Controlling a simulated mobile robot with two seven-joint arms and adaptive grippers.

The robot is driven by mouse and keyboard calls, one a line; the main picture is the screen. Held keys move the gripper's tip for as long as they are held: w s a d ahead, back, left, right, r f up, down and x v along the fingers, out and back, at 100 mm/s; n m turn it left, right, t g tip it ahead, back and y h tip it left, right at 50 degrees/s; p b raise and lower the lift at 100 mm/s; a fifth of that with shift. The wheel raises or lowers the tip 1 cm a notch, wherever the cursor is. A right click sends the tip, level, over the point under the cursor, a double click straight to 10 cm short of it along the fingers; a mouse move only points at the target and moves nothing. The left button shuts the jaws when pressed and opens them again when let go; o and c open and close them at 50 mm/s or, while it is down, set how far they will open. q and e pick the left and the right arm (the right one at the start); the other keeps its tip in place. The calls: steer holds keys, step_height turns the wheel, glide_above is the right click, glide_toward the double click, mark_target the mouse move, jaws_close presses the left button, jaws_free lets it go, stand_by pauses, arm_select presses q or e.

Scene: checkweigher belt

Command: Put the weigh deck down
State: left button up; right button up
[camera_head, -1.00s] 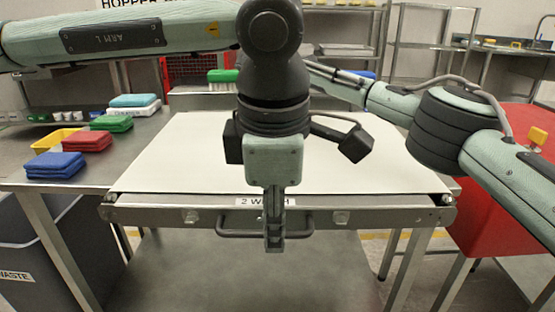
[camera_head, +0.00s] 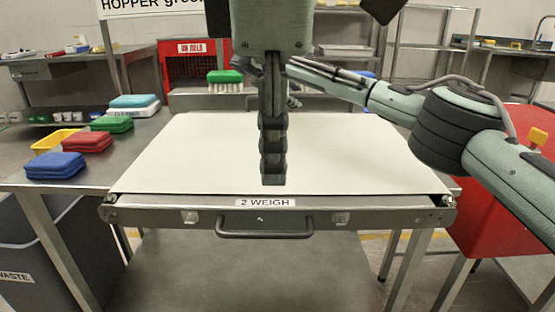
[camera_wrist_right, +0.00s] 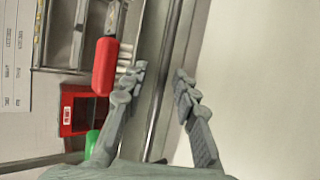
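The weigh deck (camera_head: 370,165) is a broad white plate lying level in its metal frame. Its front carries a "2 WEIGH" label and a dark bar handle (camera_head: 264,234). My left gripper (camera_head: 272,178) points down above the deck's front part, clear of the handle. Its fingers line up edge-on, so their gap is hidden. My right arm reaches to the deck's far edge, where its gripper is mostly hidden behind the left one. In the right wrist view my right gripper (camera_wrist_right: 159,72) is open, its fingers on either side of a metal rail (camera_wrist_right: 158,90) beside the deck's white surface (camera_wrist_right: 240,80).
Red, blue and green folded cloths and a yellow tray (camera_head: 52,141) lie on the left table. A green brush (camera_head: 225,77) stands behind the deck, before a red cage (camera_head: 192,62). A grey waste bin (camera_head: 45,235) is at lower left, a red container (camera_head: 480,215) at right.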

steer(key=v, duration=1)
steer(key=shift+s+r, duration=0.2)
steer(key=shift+r, duration=0.05)
